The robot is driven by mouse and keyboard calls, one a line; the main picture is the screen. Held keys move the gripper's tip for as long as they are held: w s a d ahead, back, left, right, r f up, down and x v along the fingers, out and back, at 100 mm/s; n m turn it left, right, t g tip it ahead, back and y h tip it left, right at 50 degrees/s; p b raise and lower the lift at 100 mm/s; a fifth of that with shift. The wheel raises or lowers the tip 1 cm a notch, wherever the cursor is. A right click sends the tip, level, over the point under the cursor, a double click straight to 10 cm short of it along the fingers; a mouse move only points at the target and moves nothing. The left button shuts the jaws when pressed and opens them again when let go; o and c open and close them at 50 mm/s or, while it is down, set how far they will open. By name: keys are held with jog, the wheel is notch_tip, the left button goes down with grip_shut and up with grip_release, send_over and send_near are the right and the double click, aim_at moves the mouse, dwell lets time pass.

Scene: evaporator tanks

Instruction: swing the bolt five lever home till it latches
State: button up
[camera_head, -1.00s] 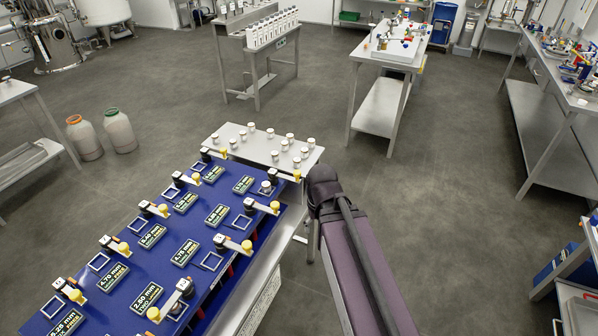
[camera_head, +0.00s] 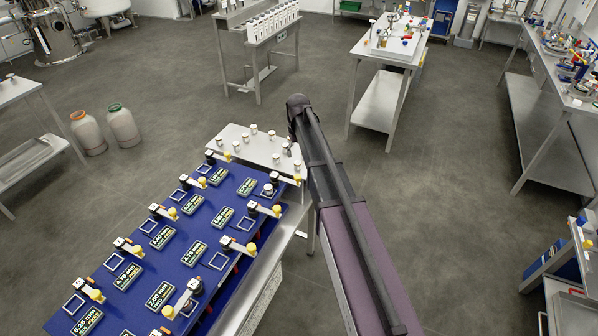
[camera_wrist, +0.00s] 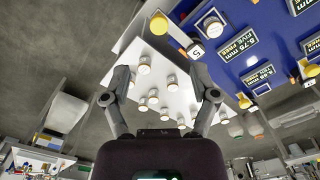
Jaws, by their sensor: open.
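The bolt five lever (camera_head: 284,178) is at the far right corner of the blue panel (camera_head: 205,262) in the head view. Its yellow knob (camera_head: 297,180) points out to the right, past the panel edge. In the wrist view the knob (camera_wrist: 158,22) shows at the top, beside the block marked 5 (camera_wrist: 196,50). A bolt (camera_wrist: 210,22) sits in the square frame near it. A label there reads 5.75 mm FIVE FREE (camera_wrist: 238,45). My gripper (camera_wrist: 157,72) is open and empty, with the knob beyond its fingertips, apart from them. My arm hides the gripper in the head view.
A pale tray (camera_head: 230,133) with several white-capped bolts lies at the panel's far end and shows between my fingers in the wrist view. Other yellow-knobbed levers line the panel. Open floor (camera_head: 440,220) lies right of my arm. Steel tables stand farther off.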

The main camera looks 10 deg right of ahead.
aim_at(298, 176)
jog(key=shift+w+r, duration=0.2)
jog(key=shift+w, duration=0.35)
jog(key=shift+f, duration=0.15)
notch_tip(298, 176, down, 14)
jog(key=b, duration=1.3)
jog(key=shift+r+b, duration=0.25)
jog(key=shift+b, duration=0.1)
jog(key=shift+c, duration=0.2)
